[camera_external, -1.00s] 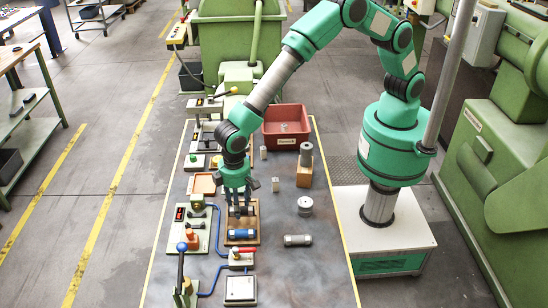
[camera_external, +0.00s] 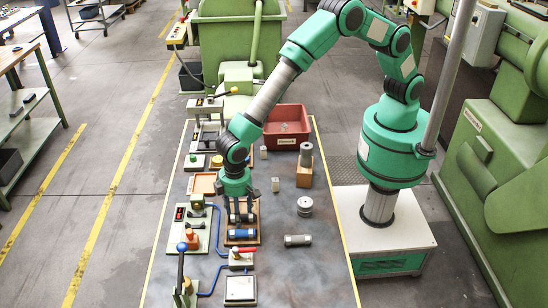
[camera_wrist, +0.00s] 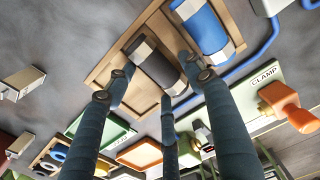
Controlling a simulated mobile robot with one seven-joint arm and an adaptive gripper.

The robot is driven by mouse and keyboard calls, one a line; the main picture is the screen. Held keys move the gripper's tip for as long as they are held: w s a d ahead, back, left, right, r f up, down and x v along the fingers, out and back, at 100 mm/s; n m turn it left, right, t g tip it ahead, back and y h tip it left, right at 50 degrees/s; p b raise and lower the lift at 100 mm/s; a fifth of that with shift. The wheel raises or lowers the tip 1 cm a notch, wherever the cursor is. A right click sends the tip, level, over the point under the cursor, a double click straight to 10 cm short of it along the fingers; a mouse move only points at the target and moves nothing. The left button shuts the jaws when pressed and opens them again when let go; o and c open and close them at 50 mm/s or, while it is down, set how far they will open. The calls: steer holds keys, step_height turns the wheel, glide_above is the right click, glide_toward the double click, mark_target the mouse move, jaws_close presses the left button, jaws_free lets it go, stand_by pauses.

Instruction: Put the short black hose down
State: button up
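The short black hose (camera_wrist: 155,66) has silver ends and lies in a compartment of the wooden tray (camera_wrist: 142,94). In the external view the hose (camera_external: 240,217) shows below my gripper (camera_external: 238,212), partly hidden by the fingers. In the wrist view my gripper (camera_wrist: 155,82) is open, its fingers spread on both sides of the black hose. Whether any finger touches it is hard to tell. A blue hose (camera_wrist: 207,29) with silver ends lies in the neighbouring compartment, and shows in front of the black one in the external view (camera_external: 241,234).
A grey hose (camera_external: 298,240) lies on the table to the right. A silver round part (camera_external: 305,206) and a wooden block (camera_external: 304,176) holding a grey cylinder stand behind it. The clamp station (camera_wrist: 268,92) is beside the tray. A red bin (camera_external: 285,141) stands at the back.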

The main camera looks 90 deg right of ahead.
stand_by(0.3)
step_height(320, 180, up, 12)
steer(key=p, duration=0.2)
steer(key=shift+r+p, duration=0.15)
steer(key=shift+p, duration=0.15)
stand_by(0.8)
steer(key=s+d+r+t, duration=0.1)
steer(key=s+d+r, duration=0.3)
steer(key=d+r, duration=0.45)
steer(key=s+d+r+t, duration=0.1)
steer(key=s+d+r, duration=0.2)
steer(key=d+r, duration=0.55)
steer(key=s+d+r, duration=0.4)
steer(key=d+r, duration=0.4)
steer(key=r, duration=0.2)
steer(key=s+d+r+t, duration=0.2)
steer(key=s+d+r, duration=0.3)
steer(key=s+d, duration=0.9)
steer(key=s, duration=0.5)
steer(key=s+d+f+t, duration=0.1)
steer(key=s+d, duration=0.2)
steer(key=s, duration=0.5)
steer(key=shift+t, duration=0.3)
